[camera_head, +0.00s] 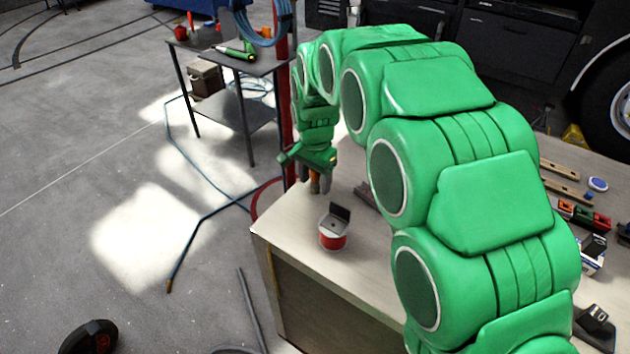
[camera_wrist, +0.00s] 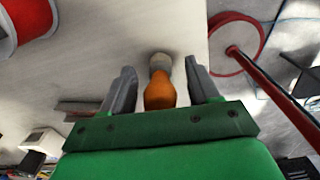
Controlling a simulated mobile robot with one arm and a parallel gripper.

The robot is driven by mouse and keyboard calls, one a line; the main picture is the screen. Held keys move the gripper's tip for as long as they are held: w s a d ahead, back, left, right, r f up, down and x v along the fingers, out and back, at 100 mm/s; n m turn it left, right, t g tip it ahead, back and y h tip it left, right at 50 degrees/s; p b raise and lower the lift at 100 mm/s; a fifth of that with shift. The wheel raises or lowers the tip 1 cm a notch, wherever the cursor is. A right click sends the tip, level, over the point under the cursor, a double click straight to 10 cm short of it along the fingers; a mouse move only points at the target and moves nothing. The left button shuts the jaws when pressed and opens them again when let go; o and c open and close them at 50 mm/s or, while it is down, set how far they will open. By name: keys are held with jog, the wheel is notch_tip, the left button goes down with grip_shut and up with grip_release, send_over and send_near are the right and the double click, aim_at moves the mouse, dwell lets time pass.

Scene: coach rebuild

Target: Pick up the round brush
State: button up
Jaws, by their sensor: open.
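The round brush (camera_wrist: 160,92) has an orange handle and a pale, blunt round end. In the wrist view it stands between the two grey fingers of my gripper (camera_wrist: 160,75), with a visible gap on each side. In the head view my gripper (camera_head: 314,187) points down over the near-left part of the workbench (camera_head: 295,235). A bit of the brush's orange (camera_head: 315,180) shows between the fingers there; the rest is hidden. My gripper is open around the brush.
A red tin (camera_head: 333,238) with an upright dark plate stands just in front of my gripper. A dark metal piece (camera_head: 366,194) lies to its right. Wooden pieces (camera_head: 560,170) and a blue-topped roll (camera_head: 598,184) lie farther right. A red post (camera_head: 281,100) rises behind the bench.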

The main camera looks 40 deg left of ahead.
jog(key=shift+f, duration=0.15)
jog(key=c, duration=1.1)
jog(key=shift+r, duration=0.75)
notch_tip(320, 180, up, 2)
jog(key=shift+r, duration=0.1)
jog(key=s+d+r, duration=0.9)
jog(key=d, duration=0.1)
jog(key=shift+s+d+r, duration=0.15)
jog(key=shift+s+r, duration=0.05)
